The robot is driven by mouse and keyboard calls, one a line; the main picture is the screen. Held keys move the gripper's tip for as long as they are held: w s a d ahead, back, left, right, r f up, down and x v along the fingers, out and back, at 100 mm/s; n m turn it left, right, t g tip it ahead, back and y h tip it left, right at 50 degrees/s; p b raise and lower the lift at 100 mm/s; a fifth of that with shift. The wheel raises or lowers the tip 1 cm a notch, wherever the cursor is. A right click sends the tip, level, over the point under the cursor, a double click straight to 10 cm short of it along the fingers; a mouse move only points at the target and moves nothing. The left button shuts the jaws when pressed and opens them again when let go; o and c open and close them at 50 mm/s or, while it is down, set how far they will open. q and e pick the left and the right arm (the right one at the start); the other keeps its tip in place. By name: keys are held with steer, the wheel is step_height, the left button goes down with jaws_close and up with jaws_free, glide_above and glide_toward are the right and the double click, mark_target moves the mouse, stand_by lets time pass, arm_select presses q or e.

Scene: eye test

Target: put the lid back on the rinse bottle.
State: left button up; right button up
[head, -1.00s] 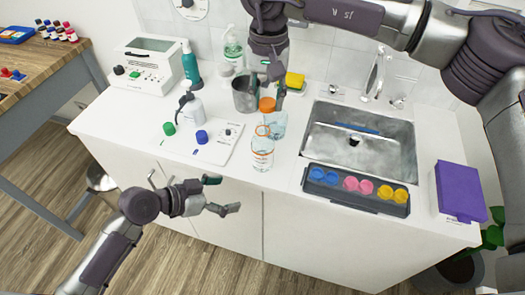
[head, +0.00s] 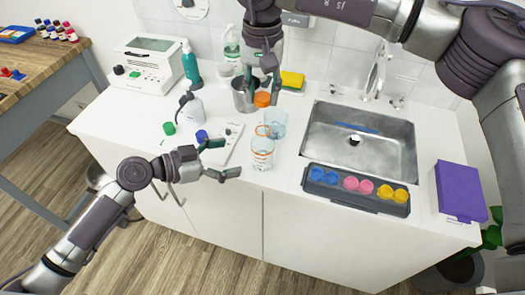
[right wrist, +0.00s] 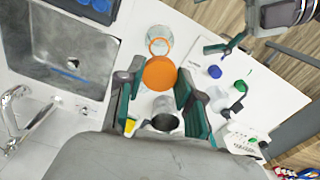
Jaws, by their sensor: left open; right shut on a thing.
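The orange lid (head: 262,99) is between the fingers of my right gripper (head: 263,90), which is shut on it above the counter. It also shows in the right wrist view (right wrist: 160,73), with a finger on each side. The rinse bottle looks to be the clear bottle with an orange ring (head: 262,152). It stands upright and uncovered on the counter, nearer the front than the held lid; the lid is apart from it. Its orange ring shows just beyond the lid in the right wrist view (right wrist: 158,46). My left gripper (head: 226,159) is open and empty, left of the bottle.
A metal pot (head: 243,99) is behind the lid. A white flat device (head: 222,148), blue cap (head: 201,135) and green cap (head: 169,128) lie left. The sink (head: 400,130) and dark tray (head: 358,203) are right.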

mark_target(263, 151)
arm_select(q)
steer(key=x, duration=1)
steer(key=shift+c, duration=0.2)
jaws_close()
arm_select(e)
steer(key=shift+f, duration=2.5)
steer(key=shift+f, duration=0.85)
steer(key=shift+f, duration=0.6)
